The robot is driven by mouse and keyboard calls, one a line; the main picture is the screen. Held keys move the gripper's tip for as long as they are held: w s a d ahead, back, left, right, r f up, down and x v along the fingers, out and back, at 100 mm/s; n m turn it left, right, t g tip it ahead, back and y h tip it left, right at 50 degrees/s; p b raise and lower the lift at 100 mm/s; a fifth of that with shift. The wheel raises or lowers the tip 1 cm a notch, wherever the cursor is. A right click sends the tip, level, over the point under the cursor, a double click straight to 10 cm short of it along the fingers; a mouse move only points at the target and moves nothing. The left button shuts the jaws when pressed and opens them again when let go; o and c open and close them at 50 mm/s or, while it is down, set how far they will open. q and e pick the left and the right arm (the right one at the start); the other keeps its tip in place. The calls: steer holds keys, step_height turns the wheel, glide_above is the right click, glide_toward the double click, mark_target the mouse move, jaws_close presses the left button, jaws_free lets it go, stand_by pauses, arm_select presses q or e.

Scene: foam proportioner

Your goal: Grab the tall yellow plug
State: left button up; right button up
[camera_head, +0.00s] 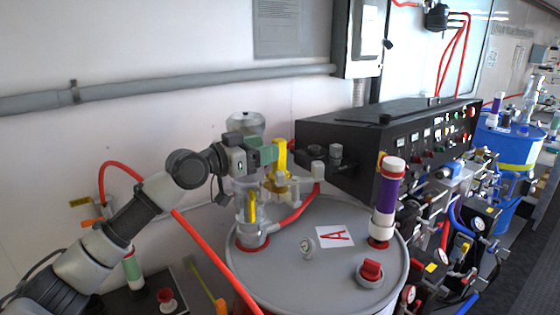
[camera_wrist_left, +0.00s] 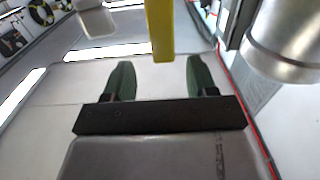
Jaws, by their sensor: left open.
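The tall yellow plug (camera_head: 281,158) stands upright on the grey pipe fitting above the drum marked A. My left gripper (camera_head: 268,152) is right beside it, on its left, with green fingers pointing toward it. In the left wrist view the yellow plug (camera_wrist_left: 161,30) shows as a vertical bar just beyond the fingertips, roughly in line with the gap. The left gripper (camera_wrist_left: 158,72) is open there, its two green fingers apart with nothing between them. Contact with the plug cannot be seen. My right gripper is not in view.
The grey drum (camera_head: 280,278) is below. A black control box (camera_head: 345,150) stands close behind and right. A purple-and-white cylinder (camera_head: 387,200) rises on the right. Red hoses (camera_head: 205,250) run near my left arm.

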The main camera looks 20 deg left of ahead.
mark_target(279, 139)
arm_select(q)
steer(key=p+x, duration=0.1)
steer(key=x, duration=0.1)
steer(key=p+x, duration=0.2)
steer(key=shift+w+d+r, duration=0.1)
steer(key=shift+w+r, duration=0.1)
steer(key=shift+w, duration=0.25)
steer(key=shift+w+d+f, duration=0.15)
steer(key=shift+w, duration=0.05)
steer(key=shift+s, duration=0.15)
steer(key=c, duration=0.4)
jaws_close()
